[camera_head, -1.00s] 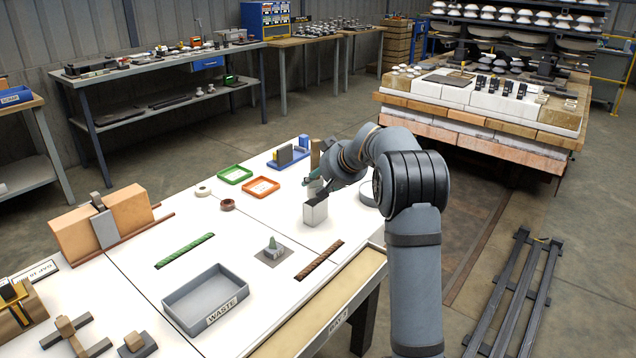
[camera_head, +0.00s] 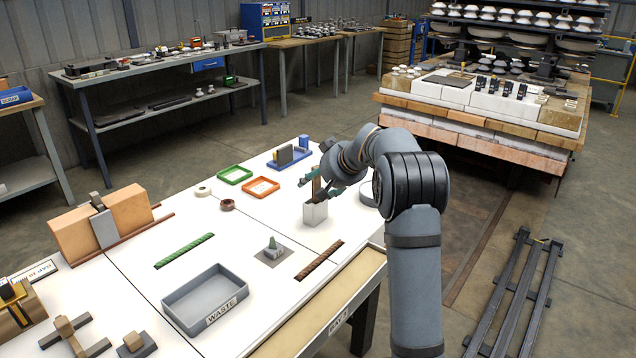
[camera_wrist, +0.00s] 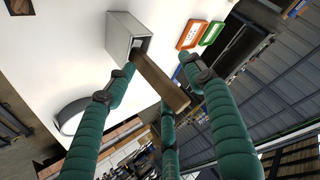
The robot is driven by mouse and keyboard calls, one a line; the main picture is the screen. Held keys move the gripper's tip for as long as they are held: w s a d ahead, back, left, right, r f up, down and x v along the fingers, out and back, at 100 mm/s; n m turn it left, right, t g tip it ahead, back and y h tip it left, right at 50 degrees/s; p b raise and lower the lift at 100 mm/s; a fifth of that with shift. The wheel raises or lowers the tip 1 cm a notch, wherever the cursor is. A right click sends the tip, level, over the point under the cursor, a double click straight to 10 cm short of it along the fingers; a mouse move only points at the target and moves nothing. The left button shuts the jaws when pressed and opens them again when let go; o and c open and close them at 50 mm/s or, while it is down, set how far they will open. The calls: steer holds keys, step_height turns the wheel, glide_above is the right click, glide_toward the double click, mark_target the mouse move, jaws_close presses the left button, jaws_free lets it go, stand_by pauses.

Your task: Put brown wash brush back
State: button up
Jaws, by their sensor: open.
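The brown wash brush stands in a pale grey open-topped box (camera_head: 315,214) on the white table. Its brown handle (camera_head: 316,187) sticks up out of the box. In the wrist view the brown handle (camera_wrist: 162,82) runs from the mouth of the grey box (camera_wrist: 124,40) out between my fingers. The bristle end is hidden inside the box. My gripper (camera_head: 325,190) is just above the box, its green fingers spread around the handle. In the wrist view my gripper (camera_wrist: 156,64) is open, with gaps visible beside the handle.
A grey waste tray (camera_head: 206,300), a green tray (camera_head: 235,175), an orange tray (camera_head: 261,188) and a blue tray with blocks (camera_head: 289,157) stand on the table. A grey ring (camera_head: 369,194) lies right of the box. The table between box and trays is clear.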

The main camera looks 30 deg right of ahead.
steer(key=shift+r+p, duration=0.5)
steer(key=shift+r, duration=0.1)
steer(key=a+v, duration=0.1)
steer(key=v, duration=1.1)
steer(key=shift+d, duration=0.5)
steer(key=shift+f, duration=0.1)
steer(key=x, duration=0.4)
steer(key=b+x, duration=0.1)
steer(key=x, duration=0.8)
steer(key=shift+s+d+f+b, duration=0.1)
steer(key=shift+s+f+b, duration=0.2)
steer(key=shift+f+b, duration=0.05)
steer(key=shift+f, duration=0.1)
steer(key=shift+r+p, duration=0.35)
steer(key=shift+r, duration=0.15)
steer(key=shift+f, duration=0.15)
